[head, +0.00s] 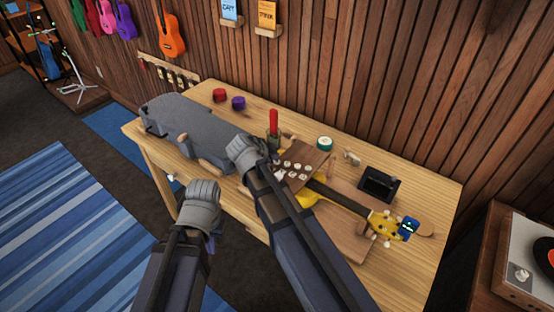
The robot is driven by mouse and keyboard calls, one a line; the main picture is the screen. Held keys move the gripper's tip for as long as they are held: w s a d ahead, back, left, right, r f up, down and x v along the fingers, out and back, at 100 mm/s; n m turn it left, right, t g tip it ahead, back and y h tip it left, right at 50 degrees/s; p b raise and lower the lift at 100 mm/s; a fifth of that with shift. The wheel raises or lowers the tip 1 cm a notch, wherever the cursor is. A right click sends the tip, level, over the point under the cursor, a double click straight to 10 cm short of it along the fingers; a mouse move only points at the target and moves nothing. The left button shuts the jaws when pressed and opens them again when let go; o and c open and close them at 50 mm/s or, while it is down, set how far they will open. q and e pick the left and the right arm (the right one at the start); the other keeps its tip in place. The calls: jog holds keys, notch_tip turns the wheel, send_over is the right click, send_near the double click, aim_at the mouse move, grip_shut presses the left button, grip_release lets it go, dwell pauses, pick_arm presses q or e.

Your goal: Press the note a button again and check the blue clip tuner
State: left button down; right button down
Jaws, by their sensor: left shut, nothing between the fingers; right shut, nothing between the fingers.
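A dark brown board (312,160) with several pale round buttons stands on the table; the letters on them are too small to read, so I cannot tell which is note a. A yellow ukulele (379,221) lies partly behind it, its head toward the right. The blue clip tuner (408,229) sits on the end of that head, with small bright marks on its face that I cannot read. My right gripper (238,148) is shut and empty, just left of the button board and apart from the buttons. My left gripper (202,187) is shut and empty, in front of the table's front edge.
A grey padded case (185,125) covers the table's left part. A red tool (273,122) stands upright in a holder behind the board. Red (219,95) and purple (238,103) round pieces, a green-rimmed roll (324,143) and a black tray (379,184) lie farther back.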

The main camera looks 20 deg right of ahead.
jog(key=shift+r, duration=0.5)
jog(key=shift+p, duration=0.3)
notch_tip(320, 180, up, 5)
jog(key=p, duration=0.5)
dwell(0.4)
jog(key=s+a+f+n+g+y, duration=0.2)
jog(key=s+a+n, duration=0.4)
jog(key=s+n, duration=0.5)
jog(key=s+a+f+n+g+y, duration=0.3)
jog(key=s+a+n, duration=0.3)
jog(key=s+n, duration=0.5)
jog(key=shift+s+f+g, duration=0.75)
jog(key=shift+f+g, duration=0.05)
